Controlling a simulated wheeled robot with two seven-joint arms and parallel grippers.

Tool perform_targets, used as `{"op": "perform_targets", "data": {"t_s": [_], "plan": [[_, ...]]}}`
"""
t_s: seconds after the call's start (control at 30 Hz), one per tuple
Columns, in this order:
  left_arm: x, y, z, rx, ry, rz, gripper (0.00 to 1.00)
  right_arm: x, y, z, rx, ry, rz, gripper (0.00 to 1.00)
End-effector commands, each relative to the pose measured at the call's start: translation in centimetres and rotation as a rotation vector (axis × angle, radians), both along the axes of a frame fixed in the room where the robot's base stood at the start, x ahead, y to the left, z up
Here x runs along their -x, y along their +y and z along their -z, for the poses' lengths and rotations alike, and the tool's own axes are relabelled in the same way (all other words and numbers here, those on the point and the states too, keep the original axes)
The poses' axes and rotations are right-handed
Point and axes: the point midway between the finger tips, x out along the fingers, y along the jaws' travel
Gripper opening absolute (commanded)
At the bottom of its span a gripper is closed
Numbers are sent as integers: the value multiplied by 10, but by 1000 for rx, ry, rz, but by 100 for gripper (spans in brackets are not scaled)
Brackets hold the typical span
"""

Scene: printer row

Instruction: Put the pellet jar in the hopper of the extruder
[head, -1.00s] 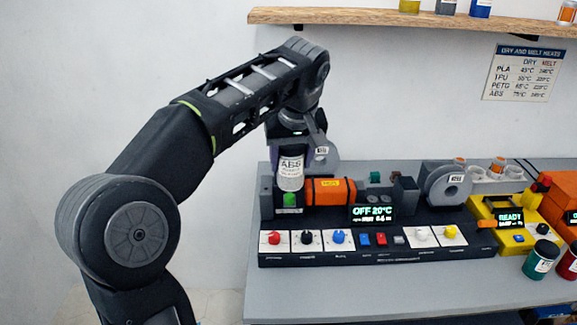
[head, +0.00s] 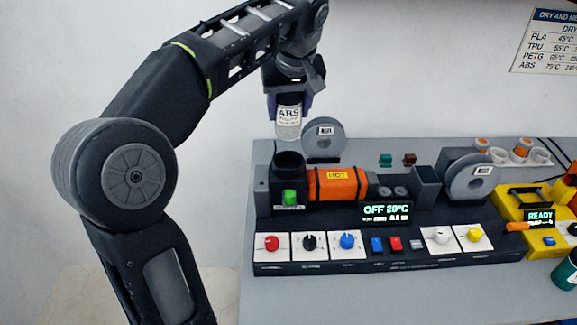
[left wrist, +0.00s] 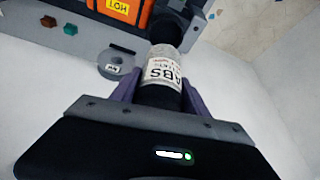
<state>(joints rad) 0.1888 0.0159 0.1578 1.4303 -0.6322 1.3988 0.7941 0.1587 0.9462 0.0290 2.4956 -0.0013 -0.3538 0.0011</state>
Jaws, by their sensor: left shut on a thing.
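The pellet jar (head: 289,121) is clear and pale with a white ABS label and hangs upright from my left gripper (head: 287,103). The gripper is shut on its upper part. The extruder (head: 395,262) is a long dark machine with an orange barrel (head: 338,184) marked HOT. Its hopper (head: 289,165) is a dark round cup at the left end, above a green switch. In the head view the jar is just above the hopper, with a small gap. In the left wrist view the jar (left wrist: 163,62) overlaps the hopper's dark rim (left wrist: 168,27). My right gripper is not in view.
A grey spool (head: 324,141) stands behind the hopper, and another spool (head: 468,178) stands at the extruder's right. A yellow machine (head: 530,240) showing READY is further right. The grey table (head: 390,293) is bare in front of the extruder.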

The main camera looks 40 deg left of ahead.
Motion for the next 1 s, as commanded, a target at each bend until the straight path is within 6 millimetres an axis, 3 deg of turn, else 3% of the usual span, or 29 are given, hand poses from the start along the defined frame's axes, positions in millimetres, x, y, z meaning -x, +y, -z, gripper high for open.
{"op": "perform_targets", "data": {"t_s": [0.17,0.5,0.87,1.0], "plan": [[0,0,4,-1,1,0,0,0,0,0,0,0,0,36],[1,0,57,0,1,0,0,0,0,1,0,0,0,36],[0,0,63,-1,-1,0,0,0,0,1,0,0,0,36],[1,0,77,0,2,1,0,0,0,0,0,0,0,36]]}}
